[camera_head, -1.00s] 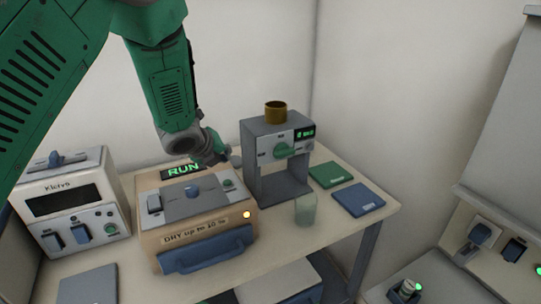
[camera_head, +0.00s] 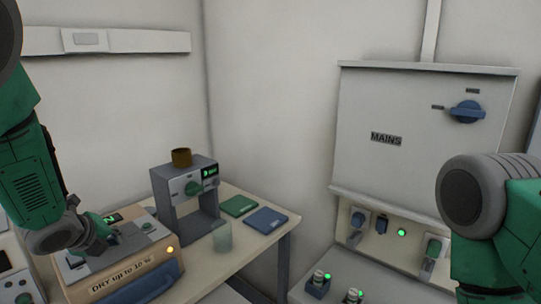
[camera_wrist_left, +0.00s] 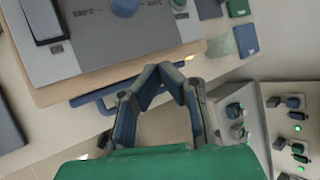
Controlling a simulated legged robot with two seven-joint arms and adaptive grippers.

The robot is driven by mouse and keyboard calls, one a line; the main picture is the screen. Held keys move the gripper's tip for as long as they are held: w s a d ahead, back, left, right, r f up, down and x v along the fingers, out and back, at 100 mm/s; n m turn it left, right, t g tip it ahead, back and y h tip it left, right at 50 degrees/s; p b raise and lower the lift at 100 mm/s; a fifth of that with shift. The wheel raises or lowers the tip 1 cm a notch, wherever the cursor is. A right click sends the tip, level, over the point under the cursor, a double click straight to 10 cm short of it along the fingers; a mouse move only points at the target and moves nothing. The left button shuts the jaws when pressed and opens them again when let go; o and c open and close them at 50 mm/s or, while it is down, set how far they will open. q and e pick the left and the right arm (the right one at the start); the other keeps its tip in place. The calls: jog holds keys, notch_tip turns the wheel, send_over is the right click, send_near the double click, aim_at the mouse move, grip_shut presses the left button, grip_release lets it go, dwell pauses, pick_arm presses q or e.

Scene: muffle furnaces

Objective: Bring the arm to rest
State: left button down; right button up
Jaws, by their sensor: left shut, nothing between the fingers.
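My left arm, green and grey, comes in at the left of the head view. Its left gripper (camera_head: 108,232) shows over the beige drying unit labelled "DRY up to 10 %" (camera_head: 158,255). In the left wrist view the fingertips (camera_wrist_left: 168,72) come together, shut with nothing held. The blue handle bar (camera_wrist_left: 95,96) of the unit lies beyond the fingers there. Part of my right arm (camera_head: 490,220) shows at the right edge of the head view; its gripper is out of view.
A grey stand device (camera_head: 170,193) with a brown cup (camera_head: 181,157) on top, a translucent beaker (camera_head: 222,237), a green pad (camera_head: 238,206) and a blue pad (camera_head: 266,220) stand on the table. A grey MAINS cabinet (camera_head: 400,170) hangs on the right wall, above lit switches.

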pick_arm(q)
jog(key=s+f+n, duration=0.1)
jog(key=f, duration=0.1)
jog(key=s+d+f+n+g, duration=0.1)
jog(key=f, duration=0.2)
jog(key=s+f+n+b, duration=0.1)
jog(key=f, duration=0.2)
jog(key=shift+d+f+n, duration=0.15)
jog(key=shift+d+n, duration=0.15)
jog(key=shift+n, duration=0.1)
jog(key=s+d+f+n+g+b, duration=0.1)
jog(key=s+d+f+n+g, duration=0.1)
jog(key=s+f+n, duration=0.5)
jog(key=s+d+f+n+g+b, duration=0.2)
jog(key=s+f+n, duration=0.5)
jog(key=s, duration=0.9)
jog(key=s+d+f+n+g+b, duration=0.2)
jog(key=s+d+f+n+g, duration=0.1)
jog(key=s+f+n, duration=0.4)
jog(key=s+f, duration=0.2)
jog(key=s, duration=0.2)
jog(key=shift+s+f+n, duration=0.25)
jog(key=shift+s+n, duration=0.05)
jog(key=shift+s, duration=0.05)
pick_arm(e)
notch_tip(320, 180, down, 7)
jog(key=shift+w, duration=0.3)
